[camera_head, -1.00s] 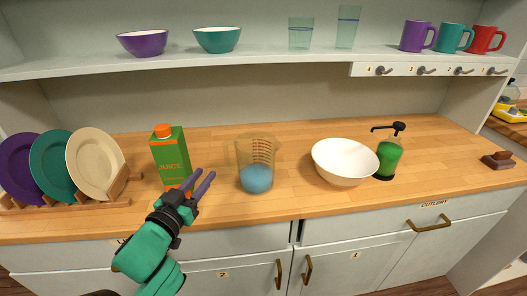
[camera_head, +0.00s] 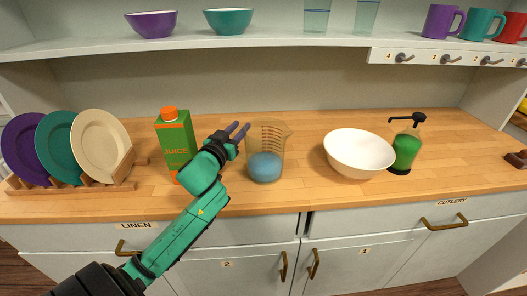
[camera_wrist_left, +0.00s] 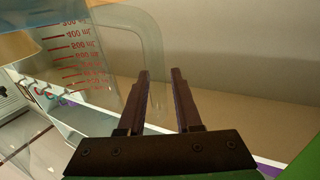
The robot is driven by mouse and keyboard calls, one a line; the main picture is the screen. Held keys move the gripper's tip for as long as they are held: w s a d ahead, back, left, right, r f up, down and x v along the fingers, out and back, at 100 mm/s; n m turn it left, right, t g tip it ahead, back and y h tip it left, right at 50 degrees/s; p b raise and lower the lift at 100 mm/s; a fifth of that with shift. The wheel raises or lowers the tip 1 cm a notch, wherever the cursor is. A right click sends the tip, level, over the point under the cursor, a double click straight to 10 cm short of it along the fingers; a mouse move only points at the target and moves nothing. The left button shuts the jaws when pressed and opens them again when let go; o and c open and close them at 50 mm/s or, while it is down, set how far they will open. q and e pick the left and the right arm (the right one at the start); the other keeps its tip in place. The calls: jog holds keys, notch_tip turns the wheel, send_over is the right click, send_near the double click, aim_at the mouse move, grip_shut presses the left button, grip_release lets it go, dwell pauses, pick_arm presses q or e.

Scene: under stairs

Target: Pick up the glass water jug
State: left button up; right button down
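The glass water jug (camera_head: 266,153) stands upright on the wooden counter, clear with red measuring marks and blue water in its lower part. My left gripper (camera_head: 239,128) is just left of the jug, fingers apart and empty. In the left wrist view the jug (camera_wrist_left: 75,75) fills the left side, and its clear handle (camera_wrist_left: 155,62) rises behind the fingers of my left gripper (camera_wrist_left: 160,75). The handle appears close to the fingertips; I cannot tell whether it lies between them. My right gripper is not in view.
A juice carton (camera_head: 176,140) stands left of the jug, behind my left arm. A white bowl (camera_head: 358,153) and a green soap dispenser (camera_head: 406,148) stand to the right. A plate rack (camera_head: 125,182) is at the far left. A shelf (camera_head: 250,43) overhangs the counter.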

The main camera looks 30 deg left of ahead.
pick_arm(q)
jog(key=shift+s, duration=0.1)
grip_shut()
dwell(1.2)
jog(key=shift+r, duration=0.15)
